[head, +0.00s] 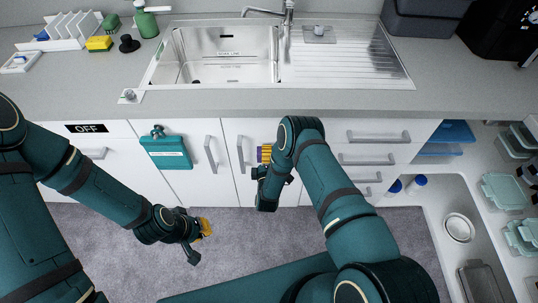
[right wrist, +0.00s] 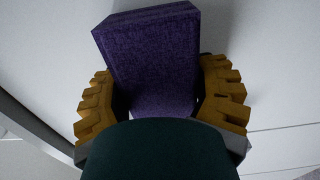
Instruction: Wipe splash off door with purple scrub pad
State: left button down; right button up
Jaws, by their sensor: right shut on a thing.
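The purple scrub pad (right wrist: 150,55) is a thick block that fills the middle of the right wrist view. My right gripper (head: 264,154) is shut on it, with a yellow finger on each side. In the head view it is at the white cabinet door (head: 233,185) under the sink, just right of the door's handle (head: 240,154). I cannot tell whether the pad touches the door. No splash is visible; the arm and pad cover part of the door. My left gripper (head: 205,228) hangs low above the carpet, away from the cabinets; its opening is unclear.
A teal holder (head: 166,153) hangs on the neighbouring door, beside another handle (head: 210,152). Drawers with bar handles (head: 378,137) are to the right. A sink (head: 222,55), yellow sponge (head: 99,43) and green bottle (head: 146,22) are on the counter. Open shelves (head: 485,160) stand far right.

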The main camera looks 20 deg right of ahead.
jog(key=shift+w+r, duration=0.2)
jog(key=shift+r, duration=0.1)
jog(key=shift+p+v, duration=0.5)
jog(key=shift+v, duration=0.55)
jog(key=shift+f+p+v, duration=0.2)
jog(key=shift+p+v, duration=0.4)
jog(key=shift+v, duration=1.4)
jog(key=p+v, duration=0.1)
jog(key=v, duration=0.2)
